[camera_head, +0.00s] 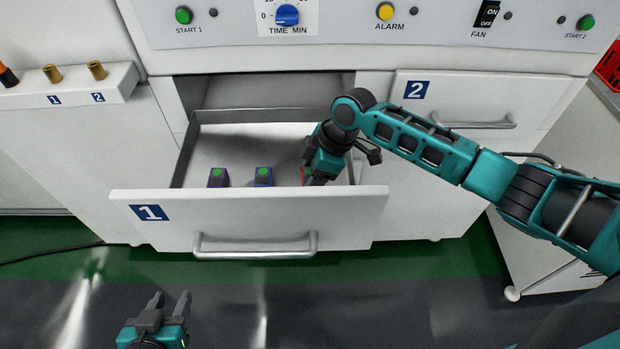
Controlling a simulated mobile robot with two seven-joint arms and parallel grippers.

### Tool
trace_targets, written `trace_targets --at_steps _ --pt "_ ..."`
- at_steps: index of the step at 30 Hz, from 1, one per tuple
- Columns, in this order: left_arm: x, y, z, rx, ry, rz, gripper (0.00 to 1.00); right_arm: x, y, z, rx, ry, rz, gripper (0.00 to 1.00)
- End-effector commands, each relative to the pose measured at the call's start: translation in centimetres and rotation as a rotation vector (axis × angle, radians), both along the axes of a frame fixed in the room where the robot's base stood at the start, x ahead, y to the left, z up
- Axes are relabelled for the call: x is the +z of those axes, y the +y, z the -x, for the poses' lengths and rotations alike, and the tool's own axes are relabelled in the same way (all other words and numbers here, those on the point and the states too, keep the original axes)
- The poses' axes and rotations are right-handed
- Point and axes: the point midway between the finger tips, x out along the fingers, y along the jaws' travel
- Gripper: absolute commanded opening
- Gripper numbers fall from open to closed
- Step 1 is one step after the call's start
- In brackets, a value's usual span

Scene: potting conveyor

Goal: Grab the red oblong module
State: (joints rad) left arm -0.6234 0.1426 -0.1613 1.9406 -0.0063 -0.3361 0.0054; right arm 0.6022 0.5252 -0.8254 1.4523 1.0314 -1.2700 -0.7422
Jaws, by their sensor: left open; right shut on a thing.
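The red module (305,175) is in the open drawer 1 (250,211), at the right of a row of modules. Only a sliver of its red side and green top shows. My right gripper (316,181) reaches down into the drawer and is shut on the red module, covering most of it. Its fingertips are largely hidden behind the wrist and the drawer front. My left gripper (169,301) is open and empty, low in the view, in front of the drawer and apart from it.
A purple module (218,178) and a blue module (263,177), both with green tops, stand left of the red one. The drawer front with its handle (255,248) stands out towards me. Drawer 2 (455,103) is shut. A control panel (345,22) runs above.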

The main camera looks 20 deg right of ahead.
Motion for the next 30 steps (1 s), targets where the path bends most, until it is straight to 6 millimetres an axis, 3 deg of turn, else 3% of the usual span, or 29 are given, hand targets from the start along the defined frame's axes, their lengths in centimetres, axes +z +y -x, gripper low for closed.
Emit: trace_targets --at_steps 8,20,25,30 --pt "0.1 0.0 -0.1 0.000 -0.002 0.000 0.43 0.0 0.0 0.0 0.000 0.000 0.000 0.28" --pt "0.2 -0.1 -0.1 -0.001 -0.001 0.001 0.43 1.0 0.0 -0.1 0.001 -0.003 0.000 0.28" --pt "0.6 -0.1 0.0 -0.002 -0.001 0.001 0.43 3.5 0.0 -0.1 0.002 -0.004 -0.001 0.28" --pt "1.0 -0.1 0.1 -0.001 0.001 0.002 0.43 8.1 0.0 -0.2 0.001 -0.008 -0.001 0.28"
